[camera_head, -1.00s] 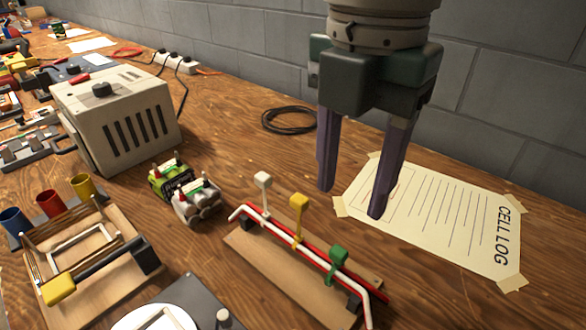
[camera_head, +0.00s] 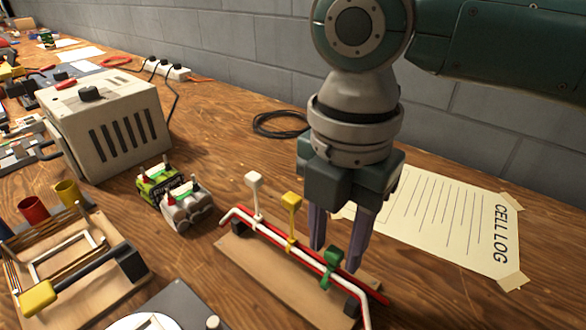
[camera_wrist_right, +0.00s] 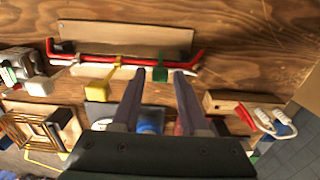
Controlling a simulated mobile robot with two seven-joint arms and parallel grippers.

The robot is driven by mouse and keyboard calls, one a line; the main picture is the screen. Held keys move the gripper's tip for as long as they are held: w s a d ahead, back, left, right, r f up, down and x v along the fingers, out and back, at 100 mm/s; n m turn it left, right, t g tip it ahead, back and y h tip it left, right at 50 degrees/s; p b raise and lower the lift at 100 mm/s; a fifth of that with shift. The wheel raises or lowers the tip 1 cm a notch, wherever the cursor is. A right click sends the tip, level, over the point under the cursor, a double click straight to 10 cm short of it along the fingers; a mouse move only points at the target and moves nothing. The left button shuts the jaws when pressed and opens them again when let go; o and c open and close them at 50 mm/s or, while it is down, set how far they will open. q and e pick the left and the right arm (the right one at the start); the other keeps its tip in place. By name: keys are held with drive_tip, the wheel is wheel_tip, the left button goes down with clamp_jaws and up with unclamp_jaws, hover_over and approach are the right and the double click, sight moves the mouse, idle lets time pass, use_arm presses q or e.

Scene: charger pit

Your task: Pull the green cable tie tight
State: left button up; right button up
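The green cable tie (camera_head: 331,268) stands on a red and white cable bundle (camera_head: 270,238) along a wooden board (camera_head: 262,268). Its square green head points up. The yellow tie (camera_head: 291,203) and white tie (camera_head: 254,182) are farther left on the bundle. My right gripper (camera_head: 335,258) points down at the green tie, its two purple fingers apart. In the right wrist view the green tie (camera_wrist_right: 160,73) shows in the gap between the open fingertips (camera_wrist_right: 159,76). I cannot tell whether they touch it. My left gripper is not in view.
A taped cell log sheet (camera_head: 450,225) lies right of the board, near the grey block wall. A black cable coil (camera_head: 280,124) lies behind. A beige slotted box (camera_head: 110,125), small battery-like items (camera_head: 175,195) and a wooden frame jig (camera_head: 75,265) stand to the left.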

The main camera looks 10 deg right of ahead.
clamp_jaws()
idle(1.1)
